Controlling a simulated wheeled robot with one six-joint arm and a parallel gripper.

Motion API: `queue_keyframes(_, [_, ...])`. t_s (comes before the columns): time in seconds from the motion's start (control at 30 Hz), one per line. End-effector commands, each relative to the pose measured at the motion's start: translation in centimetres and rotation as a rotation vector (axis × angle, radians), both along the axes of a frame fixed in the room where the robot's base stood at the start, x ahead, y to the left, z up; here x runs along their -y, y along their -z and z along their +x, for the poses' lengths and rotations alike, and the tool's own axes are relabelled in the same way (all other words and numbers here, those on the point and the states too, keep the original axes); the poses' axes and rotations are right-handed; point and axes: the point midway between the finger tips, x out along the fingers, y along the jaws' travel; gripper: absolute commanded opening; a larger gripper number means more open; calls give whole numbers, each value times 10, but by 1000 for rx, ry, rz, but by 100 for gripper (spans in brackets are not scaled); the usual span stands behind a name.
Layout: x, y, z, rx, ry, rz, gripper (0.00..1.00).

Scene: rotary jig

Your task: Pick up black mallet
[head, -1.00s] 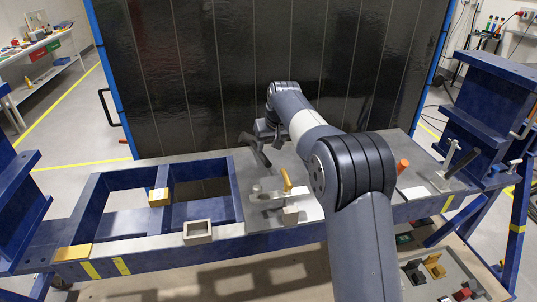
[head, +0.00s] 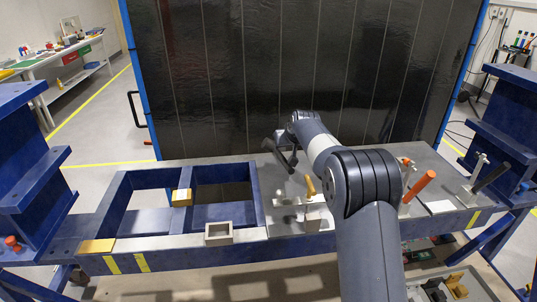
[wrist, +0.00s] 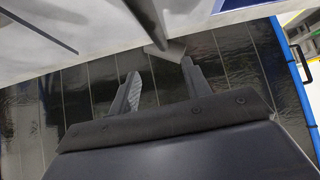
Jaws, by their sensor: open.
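A dark, tilted bar (head: 279,156), seemingly the black mallet, stands near the back edge of the grey plate in the head view. My gripper (head: 280,139) is at its upper end, partly hidden by my arm. In the wrist view, a shaft with a grey block-like end (wrist: 166,49) reaches to just beyond and between my fingertips. My gripper also shows in the wrist view (wrist: 160,78), with its two fingers apart and nothing between them. I cannot tell if either finger touches the block.
The tall black panel (head: 300,70) stands close behind the gripper. A clamp with a tan handle (head: 310,186) is in front of it. An orange rod (head: 420,186) and a black-handled clamp (head: 489,178) stand at right. A blue frame (head: 110,205) with open bays lies left.

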Motion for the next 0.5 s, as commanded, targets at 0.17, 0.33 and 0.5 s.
queue_keyframes(0.17, [-4,13,14,3,1,0,46])
queue_keyframes(0.33, [-8,28,29,2,1,1,46])
queue_keyframes(0.5, [-11,37,36,2,1,1,46])
